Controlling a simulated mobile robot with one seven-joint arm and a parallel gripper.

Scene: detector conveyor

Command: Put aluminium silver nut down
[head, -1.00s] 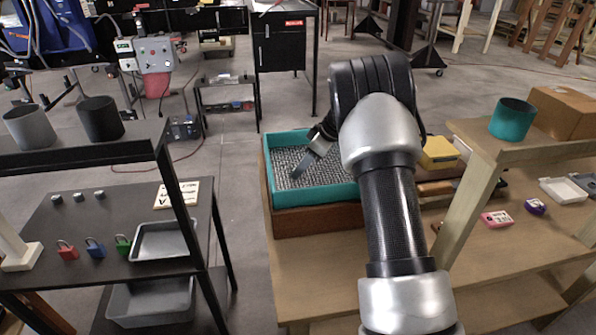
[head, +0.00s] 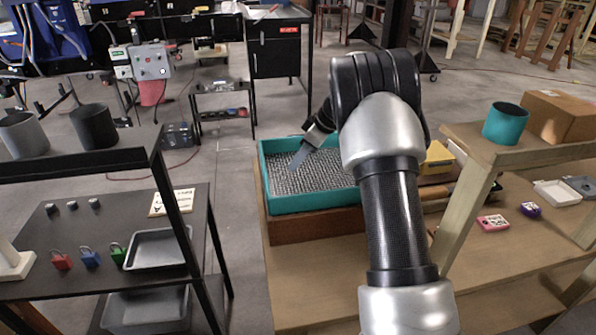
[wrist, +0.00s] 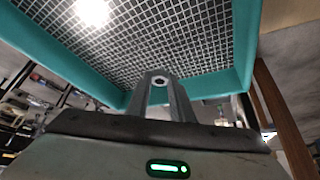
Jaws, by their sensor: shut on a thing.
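My gripper (head: 296,166) reaches over the teal-walled tray (head: 290,204) with a grey mesh floor. Its fingers show in the wrist view (wrist: 160,84), close together around a small silver ring-shaped piece (wrist: 158,81), which looks like the nut. The mesh and teal walls of the tray (wrist: 243,45) lie beyond the fingertips. In the head view the nut is too small to make out at the fingertips. I cannot tell how far the fingertips are from the mesh.
The tray rests on a brown base (head: 318,225) on the wooden table (head: 345,270). A yellow box (head: 438,157) is behind my arm.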

